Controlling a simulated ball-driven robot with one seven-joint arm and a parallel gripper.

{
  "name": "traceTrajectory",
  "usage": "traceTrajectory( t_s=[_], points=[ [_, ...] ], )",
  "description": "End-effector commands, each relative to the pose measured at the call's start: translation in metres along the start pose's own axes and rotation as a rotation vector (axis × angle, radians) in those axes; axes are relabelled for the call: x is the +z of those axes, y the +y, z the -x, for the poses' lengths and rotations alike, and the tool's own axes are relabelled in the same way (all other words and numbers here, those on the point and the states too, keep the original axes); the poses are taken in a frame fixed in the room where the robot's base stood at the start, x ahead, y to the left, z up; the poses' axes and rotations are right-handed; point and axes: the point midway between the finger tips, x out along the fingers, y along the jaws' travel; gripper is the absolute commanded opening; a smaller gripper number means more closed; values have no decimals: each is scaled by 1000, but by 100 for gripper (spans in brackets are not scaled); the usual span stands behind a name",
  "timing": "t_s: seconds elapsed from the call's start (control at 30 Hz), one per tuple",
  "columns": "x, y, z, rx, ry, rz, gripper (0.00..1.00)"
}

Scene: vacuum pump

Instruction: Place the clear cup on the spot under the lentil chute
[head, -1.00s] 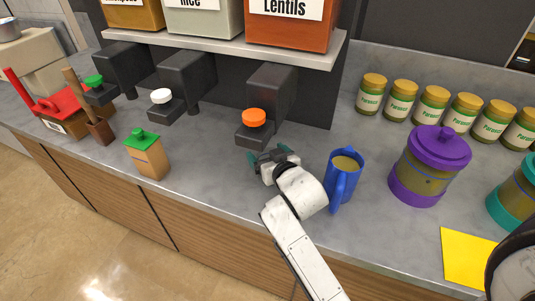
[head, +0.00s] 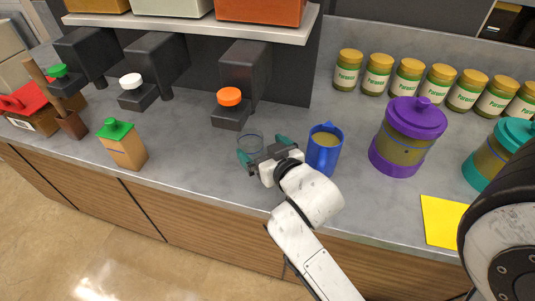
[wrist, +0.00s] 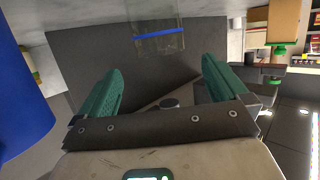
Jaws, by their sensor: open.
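The clear cup (head: 250,144) stands on the counter just in front of the lentil chute (head: 245,75), the black dispenser with the orange knob. In the wrist view the cup (wrist: 158,38), with a blue line around it, appears inverted by the camera's angle, ahead of my fingertips. My gripper (head: 264,147) is open, its teal fingers apart at the front-right side of the cup. In the wrist view my gripper (wrist: 163,66) has nothing between its fingers. The cup looks just past the fingertips; any touch is unclear. The spot itself cannot be made out.
A blue jug (head: 325,150) stands close to the right of my gripper. A purple-lidded canister (head: 408,138) and several jars (head: 409,78) are farther right. A green-topped wooden box (head: 122,145) is at left. Counter (head: 200,165) left of the gripper is clear.

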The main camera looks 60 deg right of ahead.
Motion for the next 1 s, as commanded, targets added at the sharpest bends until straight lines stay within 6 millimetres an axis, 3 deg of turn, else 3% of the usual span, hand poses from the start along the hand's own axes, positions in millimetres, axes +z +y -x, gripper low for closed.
traceTrajectory(
  t_s=[0.1, 0.27, 1.0],
  points=[
    [2, -1, 15, -2, -1, -1, 100],
    [0, 0, 24, -1, -1, 0, 100],
    [0, 0, 24, -1, -1, -1, 100]
  ],
)
